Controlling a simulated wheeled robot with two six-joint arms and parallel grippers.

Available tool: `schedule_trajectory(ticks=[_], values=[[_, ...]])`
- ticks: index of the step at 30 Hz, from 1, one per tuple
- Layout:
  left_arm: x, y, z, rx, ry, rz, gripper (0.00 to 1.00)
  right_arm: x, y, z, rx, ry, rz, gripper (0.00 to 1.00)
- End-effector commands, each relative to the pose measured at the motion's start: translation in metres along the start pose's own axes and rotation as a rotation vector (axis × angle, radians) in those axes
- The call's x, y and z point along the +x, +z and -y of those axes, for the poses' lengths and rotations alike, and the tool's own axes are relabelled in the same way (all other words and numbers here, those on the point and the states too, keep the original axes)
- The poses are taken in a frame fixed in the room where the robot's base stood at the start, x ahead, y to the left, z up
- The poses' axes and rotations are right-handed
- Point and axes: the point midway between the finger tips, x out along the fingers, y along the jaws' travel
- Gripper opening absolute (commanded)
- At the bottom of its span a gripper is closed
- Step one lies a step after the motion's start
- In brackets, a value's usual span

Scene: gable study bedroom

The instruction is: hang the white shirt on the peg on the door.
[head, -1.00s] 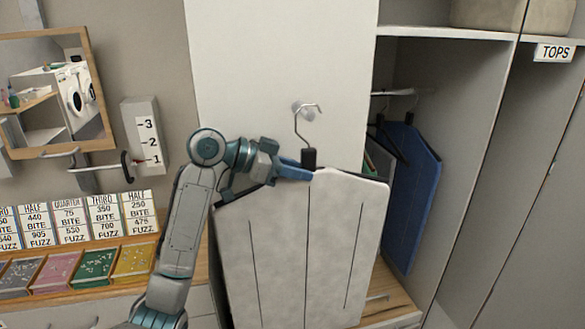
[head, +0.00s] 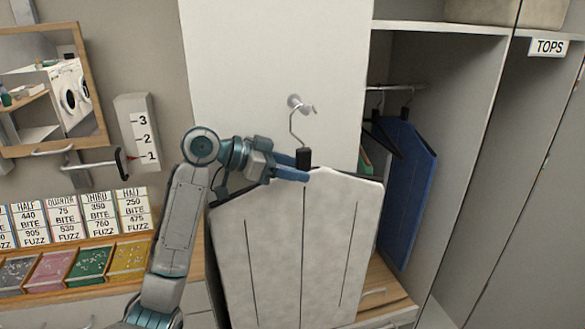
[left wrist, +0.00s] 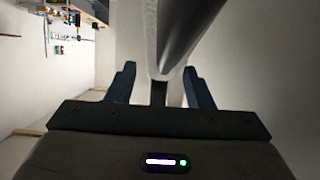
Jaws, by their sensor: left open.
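The white shirt (head: 278,245) hangs upright in front of the white door (head: 275,50), on a hanger with a black neck block (head: 304,158) and a thin wire hook (head: 292,125). The hook's top overlaps the pale round peg (head: 294,101) on the door and looks to be over it, though the exact contact is too small to tell. My left gripper (head: 300,167) is open, its blue fingers apart at the neck block just above the collar. In the left wrist view, the fingers (left wrist: 162,86) stand apart on either side of the neck block. My right gripper is not in view.
An open wardrobe at right has a rail (head: 400,87) with a blue garment (head: 408,195). A TOPS label (head: 547,47) is on its far right.

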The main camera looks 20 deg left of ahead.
Motion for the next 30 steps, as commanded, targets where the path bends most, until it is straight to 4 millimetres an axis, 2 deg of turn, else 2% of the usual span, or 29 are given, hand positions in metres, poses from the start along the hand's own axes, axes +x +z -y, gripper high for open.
schedule_trajectory(ticks=[5,18,24,30], values=[[-0.016,0.003,0.001,0.004,-0.004,0.001,0.47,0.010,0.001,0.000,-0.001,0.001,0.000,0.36],[-0.086,0.003,0.001,0.003,-0.004,0.000,0.47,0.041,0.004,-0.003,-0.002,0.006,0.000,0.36],[-0.103,0.001,0.000,0.003,-0.002,-0.001,0.47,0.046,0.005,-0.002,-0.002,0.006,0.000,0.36],[-0.108,-0.001,0.000,0.001,-0.001,-0.002,0.47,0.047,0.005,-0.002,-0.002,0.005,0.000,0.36]])
